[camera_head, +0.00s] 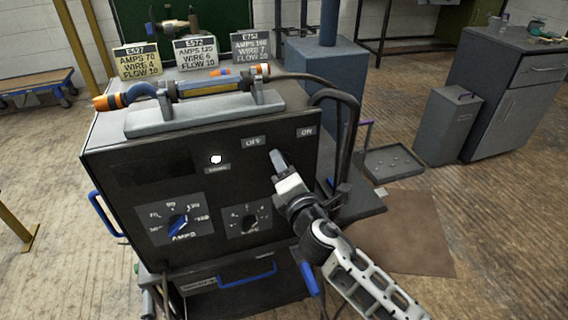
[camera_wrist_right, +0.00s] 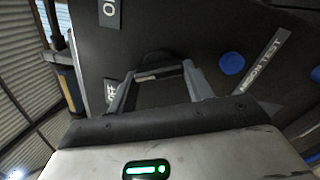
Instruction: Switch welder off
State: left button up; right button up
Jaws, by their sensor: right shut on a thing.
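The welder (camera_head: 120,180) is a dark box with a black front panel. An OFF label (camera_head: 253,142) and an ON label (camera_head: 306,131) sit at the panel's upper right. My right gripper (camera_head: 279,160) is at the panel just below and between these labels. In the right wrist view its fingers (camera_wrist_right: 160,78) are on either side of a dark switch handle (camera_wrist_right: 155,70), and they are shut on it. The OFF label (camera_wrist_right: 110,92) is beside the left finger, the ON label (camera_wrist_right: 110,14) further up. The switch's exact setting cannot be told. My left gripper is not in view.
A lit white lamp (camera_head: 217,160), an amps dial (camera_head: 178,222) and a second dial (camera_head: 250,221) are on the panel. A torch (camera_head: 200,88) lies on top, its dark cable (camera_head: 352,110) looping down at the right. Setting cards (camera_head: 196,55) stand behind. A grey cabinet (camera_head: 505,95) is at right.

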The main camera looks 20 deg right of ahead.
jog(key=shift+n+p, duration=0.45)
jog(key=shift+n, duration=0.95)
jog(key=shift+d+f, duration=0.1)
jog(key=o, duration=1)
jog(key=s, duration=0.5)
jog(key=s+b, duration=0.1)
jog(key=s, duration=0.4)
jog(key=s+b, duration=0.1)
jog(key=s, duration=0.5)
jog(key=shift+d, duration=0.25)
